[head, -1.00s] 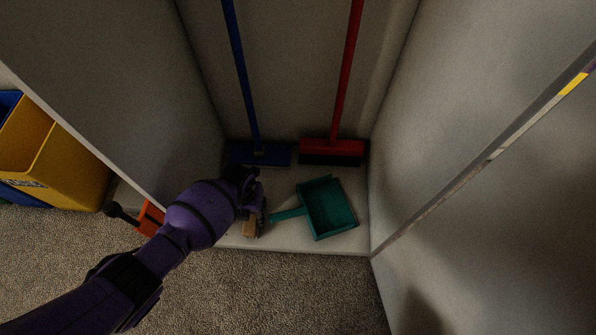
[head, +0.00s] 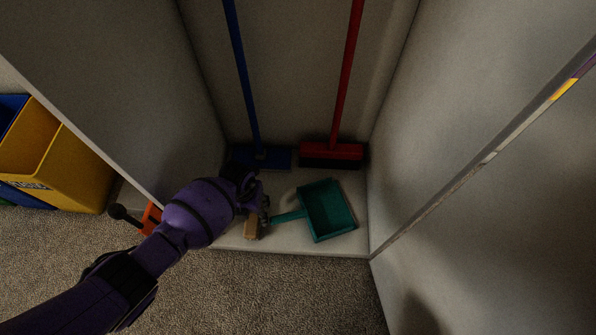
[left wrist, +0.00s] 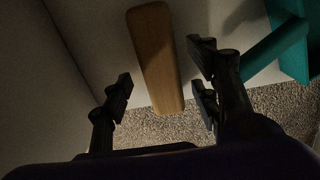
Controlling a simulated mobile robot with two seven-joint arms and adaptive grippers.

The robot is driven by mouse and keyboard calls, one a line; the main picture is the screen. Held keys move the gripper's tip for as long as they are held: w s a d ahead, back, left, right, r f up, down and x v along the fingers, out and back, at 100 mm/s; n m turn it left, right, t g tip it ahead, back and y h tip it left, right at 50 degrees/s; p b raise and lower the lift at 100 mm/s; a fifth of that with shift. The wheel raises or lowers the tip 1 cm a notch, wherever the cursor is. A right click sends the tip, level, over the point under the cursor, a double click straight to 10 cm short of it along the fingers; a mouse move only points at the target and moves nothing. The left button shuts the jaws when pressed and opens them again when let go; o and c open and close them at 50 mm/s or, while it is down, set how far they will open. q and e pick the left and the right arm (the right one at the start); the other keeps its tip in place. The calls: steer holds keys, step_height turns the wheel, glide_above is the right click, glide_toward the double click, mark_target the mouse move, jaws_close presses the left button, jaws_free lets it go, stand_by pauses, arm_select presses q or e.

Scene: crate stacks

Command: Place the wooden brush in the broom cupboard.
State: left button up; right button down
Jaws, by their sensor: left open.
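The wooden brush (head: 252,227) lies on the floor of the broom cupboard (head: 290,247), close to its front edge. In the left wrist view the brush (left wrist: 155,55) shows as a long brown wooden piece, with its near end over the carpet side of the edge. My left gripper (head: 257,205) is inside the cupboard, just above the brush. In the left wrist view its fingers (left wrist: 160,95) are spread apart, one on each side of the brush, with gaps between. The arm hides part of the brush in the head view. My right gripper is not in view.
A teal dustpan (head: 330,212) lies right of the brush, its handle pointing toward it. A blue broom (head: 245,85) and a red broom (head: 346,80) stand at the back. Yellow bins (head: 70,170) and an orange object (head: 151,217) are outside, left. The cupboard walls are close on both sides.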

mark_target(253, 215)
arm_select(q)
step_height(253, 215, up, 9)
steer(key=p, duration=0.3)
steer(key=shift+p, duration=0.35)
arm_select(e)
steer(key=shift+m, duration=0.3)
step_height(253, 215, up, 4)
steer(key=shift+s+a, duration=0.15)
arm_select(q)
steer(key=shift+s+r, duration=0.1)
